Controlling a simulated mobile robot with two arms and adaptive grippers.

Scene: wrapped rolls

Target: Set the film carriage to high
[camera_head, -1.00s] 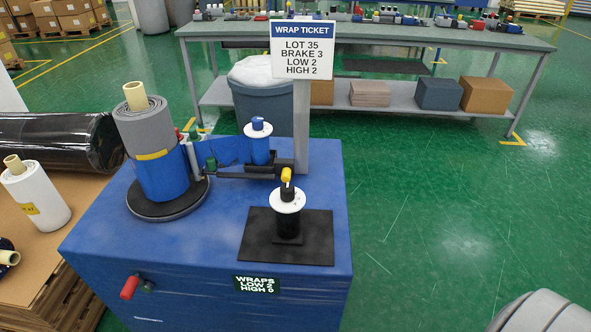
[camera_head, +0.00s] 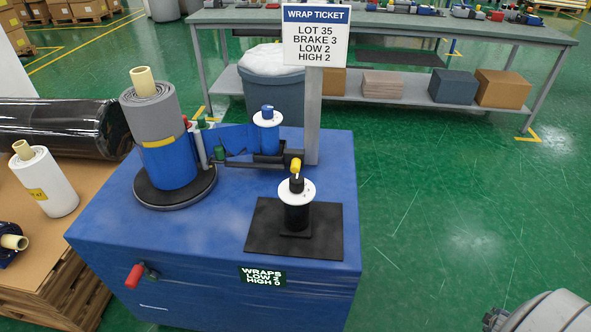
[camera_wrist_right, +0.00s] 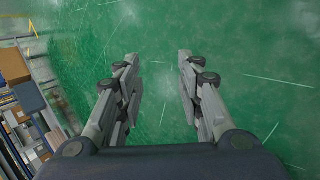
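The film carriage, a black bracket (camera_head: 245,162) with a blue film roll and blue-capped white dial (camera_head: 267,118), is beside the grey post on the blue machine (camera_head: 200,240). Blue film spans from it towards the grey and blue wrapped roll (camera_head: 165,140) on the black turntable. In front, a black pedestal carries a white dial (camera_head: 297,191) with a black knob; a yellow-tipped lever (camera_head: 295,165) is just behind it. The display (camera_head: 262,277) shows wraps, low apparently 2, high 0. My right gripper (camera_wrist_right: 155,75) is open and empty above green floor. My left gripper is out of view.
The wrap ticket (camera_head: 315,35) reads lot 35, brake 3, low 2, high 2. A red handle (camera_head: 134,276) juts from the machine's front. A pallet with rolls (camera_head: 45,185) stands left. A grey workbench (camera_head: 400,25) stands behind.

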